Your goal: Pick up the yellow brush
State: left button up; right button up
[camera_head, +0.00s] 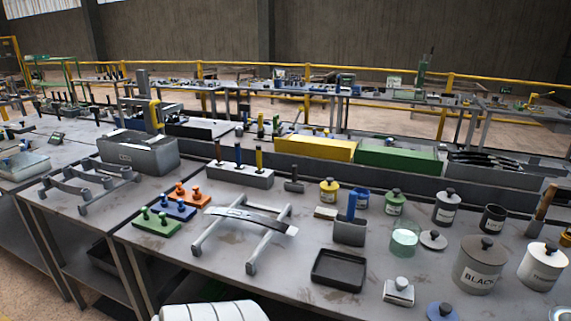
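A grey block (232,174) stands near the middle of the table and holds a few slim upright tools. The right one has a yellow part (259,160) and a dark top, and may be the yellow brush; it is too small to be sure. Another upright yellow-orange tool (261,125) stands just behind it, and this could also be a brush. Lower ends of the tools in the block are hidden. Neither of my grippers is in view, and nothing is seen holding these tools.
Lidded pots (478,265) crowd the right. A yellow box (317,147) stands behind.

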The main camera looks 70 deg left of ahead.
aim_at(259, 156)
jog(key=u, duration=2.4)
